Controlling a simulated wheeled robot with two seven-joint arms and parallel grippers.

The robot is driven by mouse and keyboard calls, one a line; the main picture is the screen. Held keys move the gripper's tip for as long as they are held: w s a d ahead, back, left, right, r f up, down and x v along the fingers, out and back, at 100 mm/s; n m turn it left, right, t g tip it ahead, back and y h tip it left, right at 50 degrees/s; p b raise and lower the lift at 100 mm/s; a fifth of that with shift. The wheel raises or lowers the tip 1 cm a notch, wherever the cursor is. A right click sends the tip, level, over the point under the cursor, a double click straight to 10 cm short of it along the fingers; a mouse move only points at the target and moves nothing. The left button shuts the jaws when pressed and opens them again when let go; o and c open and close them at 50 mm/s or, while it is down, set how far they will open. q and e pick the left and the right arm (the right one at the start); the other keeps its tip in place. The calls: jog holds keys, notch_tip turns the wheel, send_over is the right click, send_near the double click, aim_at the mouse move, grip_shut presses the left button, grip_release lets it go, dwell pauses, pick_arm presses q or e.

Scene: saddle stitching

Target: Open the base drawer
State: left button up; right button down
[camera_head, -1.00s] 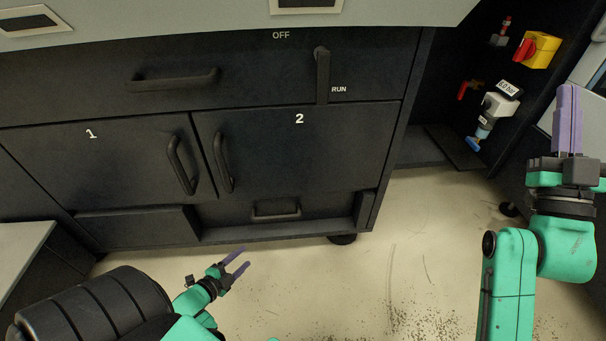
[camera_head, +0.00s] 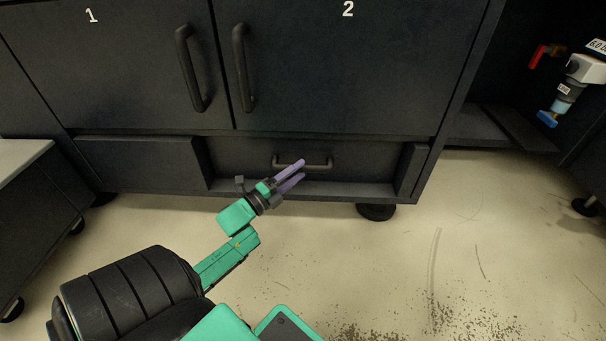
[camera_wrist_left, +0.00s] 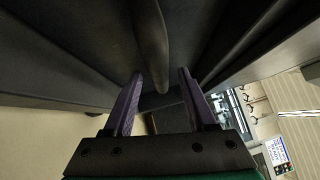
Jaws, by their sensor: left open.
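The base drawer (camera_head: 240,158) is a dark recessed panel low in the cabinet, below doors 1 and 2, and its front looks flush in its recess. Its dark bar handle (camera_head: 320,165) runs level across it. My left gripper (camera_head: 303,169) is open, with purple fingers at the handle, hiding part of it in the head view. In the left wrist view, a dark rounded bar, apparently the handle (camera_wrist_left: 152,45), lies ahead between the lines of the two open fingers (camera_wrist_left: 160,75). Whether they touch it cannot be told. My right gripper is out of view.
Door 1 (camera_head: 110,70) and door 2 (camera_head: 340,70) above are shut, with upright handles. A cabinet foot (camera_head: 376,212) stands below the right end. The floor (camera_head: 480,230) in front is clear. A grey-topped unit (camera_head: 20,156) stands at left.

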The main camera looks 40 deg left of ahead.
pick_arm(q)
jog(key=shift+w+d+r, duration=0.1)
jog(key=shift+w, duration=0.55)
jog(key=shift+w+d+r, duration=0.1)
jog(key=shift+w, duration=0.5)
grip_shut()
dwell(0.4)
